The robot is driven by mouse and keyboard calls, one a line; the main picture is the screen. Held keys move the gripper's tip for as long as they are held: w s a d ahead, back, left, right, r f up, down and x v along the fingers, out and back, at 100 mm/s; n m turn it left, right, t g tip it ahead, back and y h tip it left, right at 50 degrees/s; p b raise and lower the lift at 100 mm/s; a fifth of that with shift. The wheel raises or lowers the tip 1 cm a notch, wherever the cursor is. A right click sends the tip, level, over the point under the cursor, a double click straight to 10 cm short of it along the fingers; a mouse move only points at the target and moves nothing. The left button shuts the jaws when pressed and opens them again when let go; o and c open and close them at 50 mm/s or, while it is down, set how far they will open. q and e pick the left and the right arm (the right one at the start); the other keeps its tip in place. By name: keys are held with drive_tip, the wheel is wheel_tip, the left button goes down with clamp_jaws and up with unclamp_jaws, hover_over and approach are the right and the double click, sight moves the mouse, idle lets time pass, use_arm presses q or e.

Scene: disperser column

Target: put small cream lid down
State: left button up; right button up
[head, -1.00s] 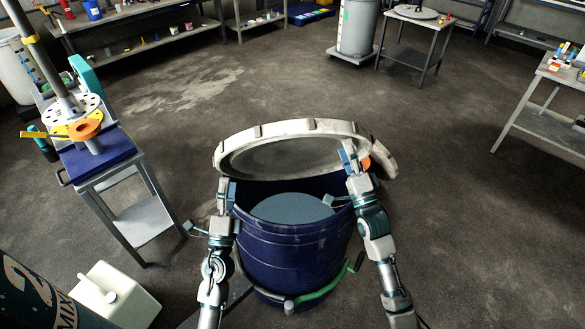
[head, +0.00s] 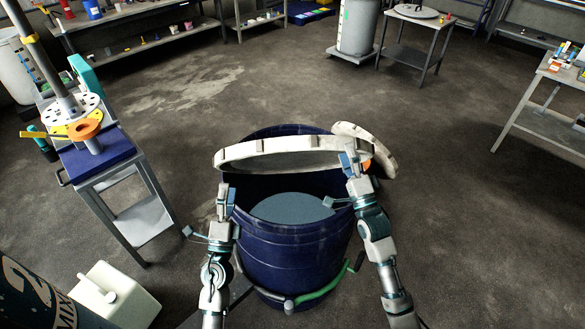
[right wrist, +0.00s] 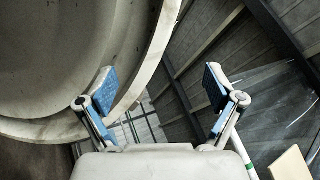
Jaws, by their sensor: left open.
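A cream lid (head: 285,157) lies across the upper part of an open blue drum (head: 290,258), seen nearly edge-on. A second cream disc (head: 378,153) stands tilted behind its right end. I cannot tell what supports either. My right gripper (head: 350,160) is at the lid's right end, over its front rim. In the right wrist view, its blue-padded fingers are apart with clear space between them; a cream round rim (right wrist: 150,75) passes behind the left finger. My left gripper (head: 224,192) is open near the drum's left rim, below the lid's left end.
Blue-grey contents (head: 290,207) show in the drum. A small wheeled table (head: 100,160) with a column device stands left. A white canister (head: 115,295) is at the lower left. A shelf table (head: 545,125) is at the right. The floor behind the drum is clear.

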drive_tip(key=v, duration=1.1)
drive_tip(key=shift+s+d, duration=0.15)
drive_tip(key=shift+s, duration=0.15)
